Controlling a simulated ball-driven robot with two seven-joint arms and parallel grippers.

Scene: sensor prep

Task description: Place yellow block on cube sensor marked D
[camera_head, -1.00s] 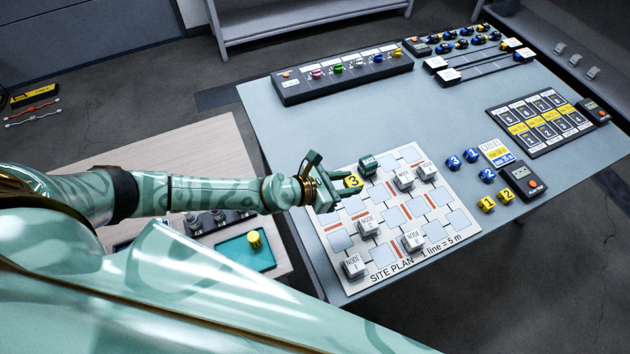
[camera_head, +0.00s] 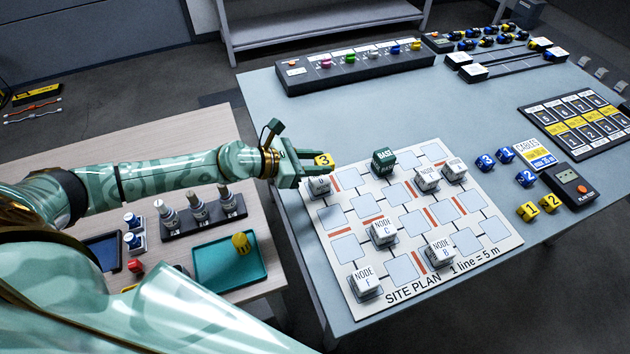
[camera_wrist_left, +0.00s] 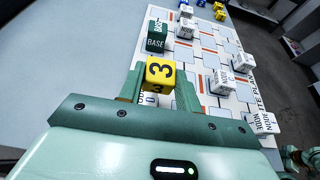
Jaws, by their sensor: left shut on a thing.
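A yellow block (camera_head: 323,160) marked 3 is between the fingers of my left gripper (camera_head: 310,165), which is shut on it. In the left wrist view the yellow block (camera_wrist_left: 159,73) is gripped upright. A white cube (camera_head: 318,187) stands on the site plan just below the gripper. In the left wrist view a sliver of this white cube (camera_wrist_left: 151,99) shows under the block, with a mark like a D, partly hidden. I cannot tell whether block and cube touch. The green BASE cube (camera_head: 384,161) stands to the right.
The site plan (camera_head: 470,270) carries more white cubes, including NODE C (camera_head: 382,232), NODE B (camera_head: 439,252) and NODE F (camera_head: 366,280). Yellow blocks 1 (camera_head: 528,211) and 2 (camera_head: 550,202) lie right of it. A teal tray (camera_head: 215,277) is on the wooden table.

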